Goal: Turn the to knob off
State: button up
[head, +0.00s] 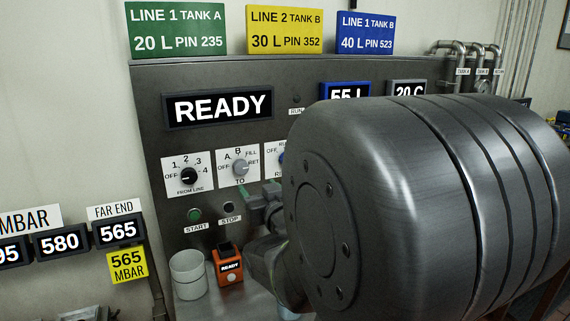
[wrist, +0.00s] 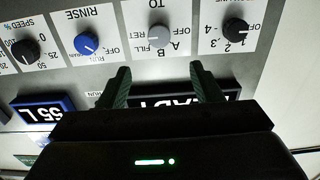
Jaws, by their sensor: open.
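The TO knob (head: 240,168) is a grey round knob on a white plate marked OFF, A, B, FILL and RET, on the grey panel. It also shows in the wrist view (wrist: 161,39), upside down, a little beyond the fingertips and between their lines. I cannot tell which mark its pointer is at. My gripper (wrist: 160,69) is open and empty, its two dark green fingers apart and not visibly touching the knob. In the head view the gripper shows small, just below and right of the knob, partly hidden by my arm.
The black FROM LINE knob (head: 188,176) is left of the TO knob; the blue RINSE knob (wrist: 86,43) is on its other side. START (head: 194,214) and STOP (head: 229,208) buttons are below. A white cup (head: 187,275) and an orange READY box (head: 229,266) stand on the ledge.

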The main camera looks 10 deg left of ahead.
aim_at(242, 168)
jog(key=p+x, duration=0.3)
jog(key=x, duration=1)
jog(key=c, duration=1)
jog(key=shift+f, duration=0.1)
